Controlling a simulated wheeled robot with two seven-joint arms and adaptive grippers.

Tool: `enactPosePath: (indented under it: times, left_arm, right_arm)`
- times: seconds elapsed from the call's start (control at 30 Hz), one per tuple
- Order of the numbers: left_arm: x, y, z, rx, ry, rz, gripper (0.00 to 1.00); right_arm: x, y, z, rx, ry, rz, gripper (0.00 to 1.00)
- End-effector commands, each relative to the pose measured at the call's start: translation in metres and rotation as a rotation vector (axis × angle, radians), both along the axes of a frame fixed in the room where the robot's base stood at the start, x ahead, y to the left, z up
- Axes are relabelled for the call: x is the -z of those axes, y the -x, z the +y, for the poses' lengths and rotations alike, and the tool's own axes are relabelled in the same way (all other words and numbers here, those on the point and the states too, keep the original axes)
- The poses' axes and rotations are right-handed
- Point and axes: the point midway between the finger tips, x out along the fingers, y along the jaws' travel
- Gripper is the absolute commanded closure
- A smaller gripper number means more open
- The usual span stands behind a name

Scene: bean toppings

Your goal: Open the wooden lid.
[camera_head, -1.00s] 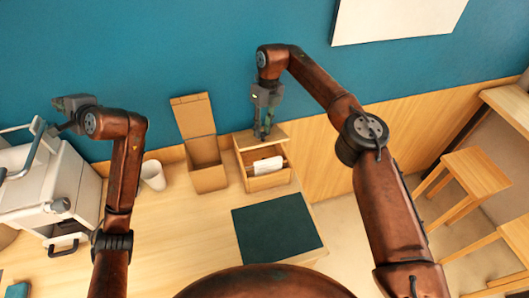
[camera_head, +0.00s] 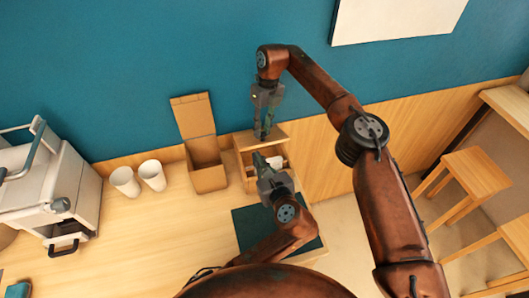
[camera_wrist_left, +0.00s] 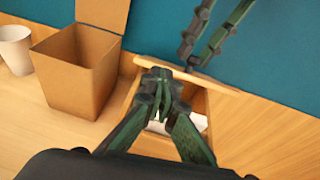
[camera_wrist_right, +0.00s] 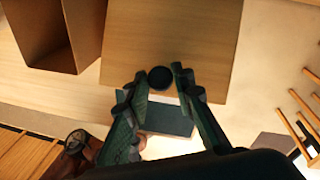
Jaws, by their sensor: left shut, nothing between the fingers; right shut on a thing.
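The wooden lid (camera_head: 274,131) is at the back of the open-fronted wooden box (camera_head: 250,181). It shows as a pale panel in the right wrist view (camera_wrist_right: 172,40) and as a thin edge in the left wrist view (camera_wrist_left: 190,77). My right gripper (camera_head: 263,132) is shut on the lid's round dark knob (camera_wrist_right: 160,78). My left gripper (camera_head: 263,160) is shut and empty over the box opening, just in front of the lid; its fingertips (camera_wrist_left: 161,78) appear close to the lid's edge, but contact is unclear. A white item (camera_wrist_left: 198,121) inside the box is partly hidden.
An open cardboard box (camera_head: 208,178) stands left of the wooden box. Two white cups (camera_head: 125,182) (camera_head: 153,176) stand further left, beside a white machine (camera_head: 70,190). A dark green mat (camera_head: 252,228) lies in front. The table's middle left is clear.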

Motion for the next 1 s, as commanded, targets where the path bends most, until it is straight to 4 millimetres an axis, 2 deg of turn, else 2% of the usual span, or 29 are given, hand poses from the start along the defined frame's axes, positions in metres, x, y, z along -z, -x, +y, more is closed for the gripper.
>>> enactPosePath:
  times: [0.03, 0.1, 0.27, 0.37, 0.7, 0.83, 1.0]
  left_arm:
    - [0.011, 0.009, -0.014, 0.030, -0.009, 0.002, 1.00]
    - [0.019, 0.019, -0.029, 0.062, -0.015, -0.003, 1.00]
    - [0.029, 0.025, -0.043, 0.097, -0.021, -0.007, 1.00]
    - [0.032, 0.015, -0.042, 0.099, -0.022, -0.009, 1.00]
    - [0.046, -0.041, -0.030, 0.097, -0.022, -0.007, 1.00]
    - [0.050, -0.056, -0.027, 0.098, -0.022, -0.009, 1.00]
    - [0.053, -0.066, -0.025, 0.097, -0.020, -0.007, 1.00]
  right_arm:
    - [0.000, 0.000, -0.002, 0.002, 0.003, 0.000, 1.00]
    - [0.000, 0.000, -0.002, 0.002, 0.003, 0.001, 1.00]
    - [0.000, 0.000, -0.002, 0.002, 0.003, 0.001, 1.00]
    - [0.000, 0.000, -0.002, 0.002, 0.003, 0.001, 1.00]
    - [0.000, 0.000, -0.002, 0.002, 0.003, 0.001, 1.00]
    - [0.000, 0.000, -0.002, 0.001, 0.003, 0.001, 1.00]
    - [0.000, 0.000, -0.002, 0.002, 0.003, 0.000, 1.00]
